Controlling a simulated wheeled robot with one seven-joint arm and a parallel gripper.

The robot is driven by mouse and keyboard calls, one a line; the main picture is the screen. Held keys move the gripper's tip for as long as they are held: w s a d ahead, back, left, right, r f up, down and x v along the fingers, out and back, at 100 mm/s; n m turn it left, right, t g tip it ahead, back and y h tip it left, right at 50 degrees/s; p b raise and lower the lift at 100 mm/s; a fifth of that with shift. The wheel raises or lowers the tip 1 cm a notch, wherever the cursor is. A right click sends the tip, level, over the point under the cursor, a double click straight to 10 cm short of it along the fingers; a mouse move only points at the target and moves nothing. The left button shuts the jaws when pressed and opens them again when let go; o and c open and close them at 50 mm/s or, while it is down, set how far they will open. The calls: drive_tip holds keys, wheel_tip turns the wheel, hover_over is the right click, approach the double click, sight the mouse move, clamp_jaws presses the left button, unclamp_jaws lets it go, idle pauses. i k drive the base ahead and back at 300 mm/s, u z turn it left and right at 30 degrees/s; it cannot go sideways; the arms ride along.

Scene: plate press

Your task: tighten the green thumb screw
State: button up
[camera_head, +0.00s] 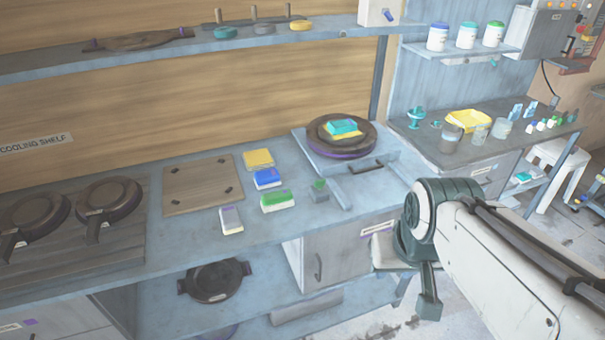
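A small green knob (319,184), which looks like the green thumb screw, sits on top of a small grey block (319,195) on the blue-grey counter. It is too small to tell how far it is screwed in. My arm comes in from the right edge and bends down at a dark green joint. The dark end part, which seems to be my gripper (429,305), hangs low in front of the counter, to the right of and well apart from the knob. Its fingers cannot be made out.
Green (277,201), blue (267,179), yellow (258,158) and white (231,221) blocks lie left of the knob. Behind it, a round dark plate (370,140) bears yellow and teal blocks. Pans (108,203) stand far left. A shelf (150,50) runs above.

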sight(319, 184)
drive_tip(key=u, duration=0.85)
drive_tip(key=i, duration=0.6)
drive_tip(key=z, duration=0.75)
